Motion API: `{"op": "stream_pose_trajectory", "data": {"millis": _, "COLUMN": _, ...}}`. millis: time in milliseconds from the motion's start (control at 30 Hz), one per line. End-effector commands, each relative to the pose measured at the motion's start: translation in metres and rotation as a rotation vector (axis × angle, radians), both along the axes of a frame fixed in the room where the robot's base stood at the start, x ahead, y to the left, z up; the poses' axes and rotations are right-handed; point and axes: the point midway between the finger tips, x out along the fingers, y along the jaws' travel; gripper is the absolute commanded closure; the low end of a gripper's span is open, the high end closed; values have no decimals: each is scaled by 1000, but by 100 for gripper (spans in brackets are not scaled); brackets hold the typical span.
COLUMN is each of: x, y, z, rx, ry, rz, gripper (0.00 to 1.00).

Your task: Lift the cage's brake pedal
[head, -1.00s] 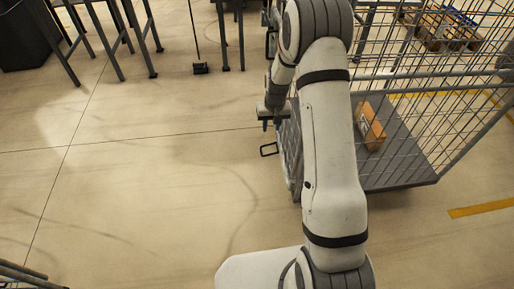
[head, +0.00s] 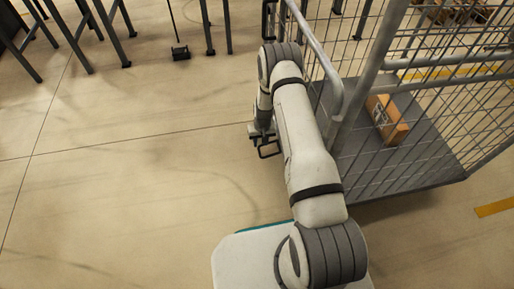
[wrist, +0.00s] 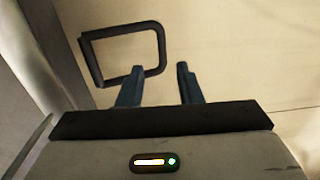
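The brake pedal, a black bent-bar loop (wrist: 122,32), shows ahead of my gripper in the wrist view. In the head view the pedal (head: 268,153) sticks out low at the left side of the wire cage (head: 362,75). My gripper (wrist: 160,72) is open, with two blue-grey fingers apart and nothing held. The left fingertip overlaps the loop's lower bar in the picture, and the loop's right end lies between the fingers in line of sight. I cannot tell whether they touch. In the head view my gripper (head: 256,137) is beside the pedal, partly hidden by my arm.
A cardboard box (head: 387,120) sits on the cage's grey deck (head: 425,150). Dark table legs (head: 120,40) and a small black floor stand (head: 180,53) are at the back. The floor left of the cage is clear.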

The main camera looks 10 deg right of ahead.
Motion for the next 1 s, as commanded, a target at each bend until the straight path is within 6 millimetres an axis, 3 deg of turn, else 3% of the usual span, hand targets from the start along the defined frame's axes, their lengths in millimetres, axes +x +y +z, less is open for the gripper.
{"op": "stream_pose_trajectory", "data": {"millis": 100, "x": 0, "y": 4, "z": -25, "rx": 0, "ry": 1, "rz": 6, "gripper": 68}}
{"op": "stream_pose_trajectory", "data": {"millis": 300, "x": 0, "y": 7, "z": -48, "rx": 0, "ry": 0, "rz": 10, "gripper": 68}}
{"op": "stream_pose_trajectory", "data": {"millis": 667, "x": 0, "y": 8, "z": -53, "rx": 0, "ry": 1, "rz": 12, "gripper": 68}}
{"op": "stream_pose_trajectory", "data": {"millis": 1000, "x": 0, "y": 9, "z": -53, "rx": 0, "ry": 1, "rz": 12, "gripper": 94}}
